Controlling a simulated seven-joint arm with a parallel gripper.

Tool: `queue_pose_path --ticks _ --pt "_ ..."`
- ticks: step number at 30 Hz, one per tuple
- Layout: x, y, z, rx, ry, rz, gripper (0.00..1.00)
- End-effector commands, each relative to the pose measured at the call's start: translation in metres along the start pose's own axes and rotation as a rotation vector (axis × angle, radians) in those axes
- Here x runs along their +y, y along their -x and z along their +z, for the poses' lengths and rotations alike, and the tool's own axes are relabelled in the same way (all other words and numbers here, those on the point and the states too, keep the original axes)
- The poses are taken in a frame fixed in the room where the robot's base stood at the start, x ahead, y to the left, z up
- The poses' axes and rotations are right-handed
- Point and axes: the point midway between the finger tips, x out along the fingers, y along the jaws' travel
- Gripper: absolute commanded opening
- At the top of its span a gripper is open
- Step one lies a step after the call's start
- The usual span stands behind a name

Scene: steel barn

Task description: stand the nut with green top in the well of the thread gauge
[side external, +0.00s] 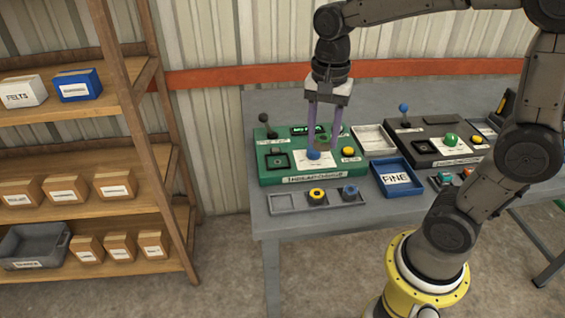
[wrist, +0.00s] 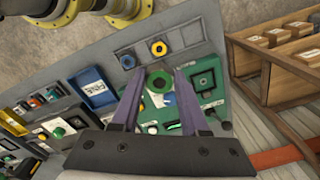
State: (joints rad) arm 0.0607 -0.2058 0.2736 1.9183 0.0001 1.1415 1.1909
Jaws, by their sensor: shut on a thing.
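My gripper (side external: 322,143) is shut on the nut with green top (side external: 322,138). It holds the nut above the green thread gauge, over the part near the white card. In the wrist view the nut (wrist: 160,79) shows as a green ring with a dark centre, between the two purple fingers. The green thread gauge (side external: 300,178) stands at the left of the bench. Its well (side external: 277,161) is a dark square recess at the front left of its top; it also shows in the wrist view (wrist: 204,83). The well looks empty. The nut is apart from it, to its right.
The gauge carries a lever (side external: 264,119), a blue dome (side external: 314,154) and a yellow button (side external: 348,152). In front lie an empty tray (side external: 272,209), a yellow-topped nut (side external: 317,194) and a blue-topped nut (side external: 349,191). A blue bin (side external: 412,190) and a dark instrument (side external: 425,158) stand right.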

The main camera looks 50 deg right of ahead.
Motion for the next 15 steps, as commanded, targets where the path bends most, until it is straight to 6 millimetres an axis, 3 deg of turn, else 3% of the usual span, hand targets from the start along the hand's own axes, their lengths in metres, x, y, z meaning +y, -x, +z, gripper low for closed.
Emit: queue_pose_path --ticks 7,15 --pt "-0.016 -0.012 -0.026 -0.006 -0.059 0.016 0.0" --pt "-0.069 -0.039 -0.05 -0.006 -0.058 0.016 0.0"
